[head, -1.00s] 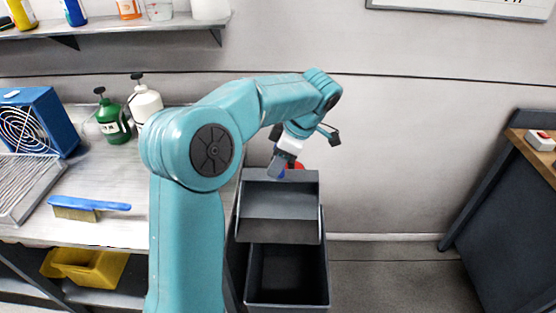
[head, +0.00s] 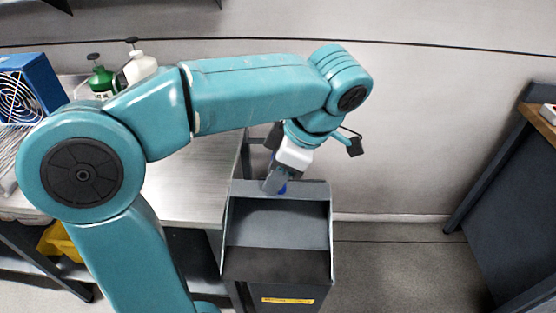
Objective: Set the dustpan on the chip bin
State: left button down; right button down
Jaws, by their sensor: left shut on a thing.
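The dustpan (head: 275,222) is a grey open pan with a raised back wall and side walls, right of the bench. My left gripper (head: 273,186) points down at its back edge and is shut on it; a bit of blue shows by the fingers. The chip bin (head: 285,292) is a dark box with a yellow label on its front, directly below the dustpan in the picture. The dustpan covers most of the bin's top. I cannot tell whether they touch. My right gripper is not in view.
The metal bench (head: 200,185) stands left of the bin, with a green bottle (head: 101,80), a white bottle (head: 140,67) and a blue fan box (head: 30,85). A dark cabinet (head: 515,205) with a wooden top stands at the right. The floor between bin and cabinet is clear.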

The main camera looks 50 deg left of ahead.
pick_arm(q)
send_over(280, 239)
jog(key=s+d, duration=0.4)
jog(key=shift+s+a, duration=0.15)
jog(key=shift+a, duration=0.1)
jog(key=shift+a, duration=0.1)
dwell(0.4)
jog(key=shift+m, duration=0.3)
jog(key=w+f, duration=0.1)
jog(key=f, duration=0.1)
jog(key=w+a+f, duration=0.1)
jog(key=w+f, duration=0.1)
jog(key=w+a+f, duration=0.1)
jog(key=w+f, duration=0.1)
jog(key=f, duration=0.1)
jog(key=shift+w+a, duration=0.1)
jog(key=shift+a, duration=0.05)
jog(key=w+d+f+m+t, duration=0.1)
jog(key=w+f+m+t, duration=0.4)
jog(key=w+f+m, duration=0.9)
jog(key=w+d+r+m+t+h, duration=0.1)
jog(key=w+d+m, duration=0.4)
jog(key=m, duration=0.6)
jog(key=shift+d+r+m+t+h+p, duration=0.15)
jog(key=shift+d+m+t+h+p, duration=0.2)
jog(key=shift+t+h, duration=0.6)
